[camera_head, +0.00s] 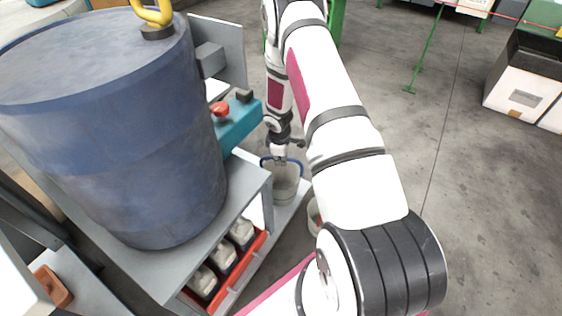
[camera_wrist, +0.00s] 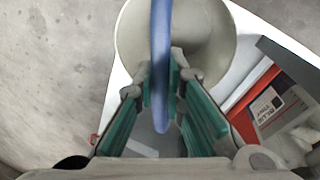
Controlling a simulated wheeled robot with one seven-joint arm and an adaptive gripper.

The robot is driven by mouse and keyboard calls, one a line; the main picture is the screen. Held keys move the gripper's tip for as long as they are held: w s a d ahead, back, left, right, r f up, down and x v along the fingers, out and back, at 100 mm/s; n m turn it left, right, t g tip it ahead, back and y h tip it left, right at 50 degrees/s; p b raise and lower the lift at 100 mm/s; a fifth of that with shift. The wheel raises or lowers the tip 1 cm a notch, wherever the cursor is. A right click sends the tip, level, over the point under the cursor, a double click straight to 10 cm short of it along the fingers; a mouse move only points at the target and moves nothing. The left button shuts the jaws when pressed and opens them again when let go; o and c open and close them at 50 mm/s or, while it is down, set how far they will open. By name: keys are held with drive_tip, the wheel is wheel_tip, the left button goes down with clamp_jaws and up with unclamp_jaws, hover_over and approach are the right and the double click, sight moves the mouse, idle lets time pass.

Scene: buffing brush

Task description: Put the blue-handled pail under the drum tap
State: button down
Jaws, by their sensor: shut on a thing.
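The grey-white pail (camera_head: 286,186) with a blue handle (camera_head: 264,162) is at the right end of the rack below the drum. In the wrist view the pail (camera_wrist: 130,40) is seen from above, and its blue handle (camera_wrist: 161,60) stands up between my fingers. My gripper (camera_head: 281,158) is shut on the handle; the teal fingers (camera_wrist: 162,88) are on both sides of it. The large blue drum (camera_head: 120,130) lies left of the pail. A teal fitting with a red knob (camera_head: 219,109) sticks out beside the drum. I cannot tell whether the pail touches the white board below.
A white board (camera_head: 262,245) runs under the pail. A red crate (camera_head: 228,284) with several bottles sits on it, left of the pail; the crate also shows in the wrist view (camera_wrist: 248,105). Another light container (camera_head: 313,215) is partly hidden by my arm. Open floor lies right.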

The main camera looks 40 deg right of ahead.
drive_tip(key=shift+f, duration=0.15)
drive_tip(key=c, duration=1.7)
unclamp_jaws()
drive_tip(key=shift+o, duration=0.2)
wheel_tip(320, 180, up, 12)
drive_tip(key=s+a+p, duration=0.1)
drive_tip(key=p, duration=0.3)
drive_tip(key=shift+s+a, duration=0.3)
drive_tip(key=shift+a, duration=0.05)
